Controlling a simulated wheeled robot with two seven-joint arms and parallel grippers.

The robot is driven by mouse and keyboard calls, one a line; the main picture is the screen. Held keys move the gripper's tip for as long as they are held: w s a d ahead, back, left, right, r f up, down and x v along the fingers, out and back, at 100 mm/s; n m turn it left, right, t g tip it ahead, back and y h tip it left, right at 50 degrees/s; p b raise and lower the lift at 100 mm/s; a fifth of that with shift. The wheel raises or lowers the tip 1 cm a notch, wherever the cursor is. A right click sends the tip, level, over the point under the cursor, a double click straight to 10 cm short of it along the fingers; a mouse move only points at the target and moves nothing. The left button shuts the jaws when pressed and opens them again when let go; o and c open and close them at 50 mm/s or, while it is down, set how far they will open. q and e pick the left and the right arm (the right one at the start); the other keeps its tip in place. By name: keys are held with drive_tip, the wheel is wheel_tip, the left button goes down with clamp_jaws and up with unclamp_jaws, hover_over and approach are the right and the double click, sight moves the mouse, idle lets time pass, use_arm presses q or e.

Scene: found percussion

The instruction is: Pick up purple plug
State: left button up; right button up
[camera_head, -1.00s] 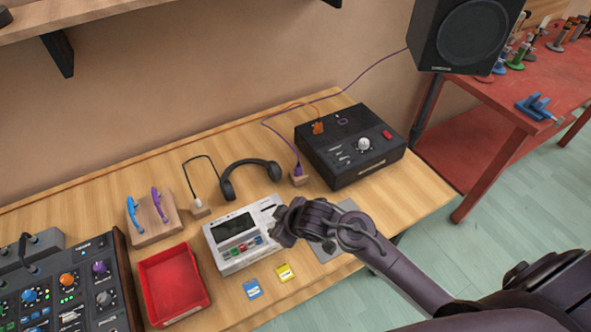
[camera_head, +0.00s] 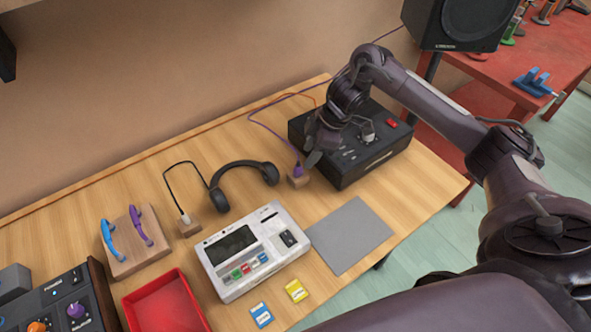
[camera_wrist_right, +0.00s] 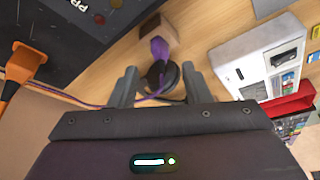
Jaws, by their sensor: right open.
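The purple plug (camera_head: 298,168) stands in a small wooden block (camera_head: 299,181) beside the black box, its purple cable running up behind. My right gripper (camera_head: 314,150) is just above and to the right of the plug, pointing down. In the right wrist view the purple plug (camera_wrist_right: 159,48) shows in its block (camera_wrist_right: 158,28), just beyond the space between the two open fingers of my right gripper (camera_wrist_right: 160,84). The fingers are empty and do not visibly touch the plug. My left gripper is out of view.
The black box (camera_head: 378,166) stands close on the right. An orange plug (camera_wrist_right: 20,65) shows in the wrist view. Black headphones (camera_head: 222,190) lie left of the block; a white device (camera_head: 215,258) and grey mat (camera_head: 350,235) are in front.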

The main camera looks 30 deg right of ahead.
sight(300, 166)
drive_tip(key=shift+p+x, duration=0.3)
drive_tip(key=shift+x, duration=0.6)
drive_tip(key=p+x, duration=0.1)
drive_tip(key=x, duration=0.3)
drive_tip(key=shift+a+f, duration=0.2)
drive_tip(key=shift+f, duration=0.05)
drive_tip(key=shift+c, duration=0.2)
clamp_jaws()
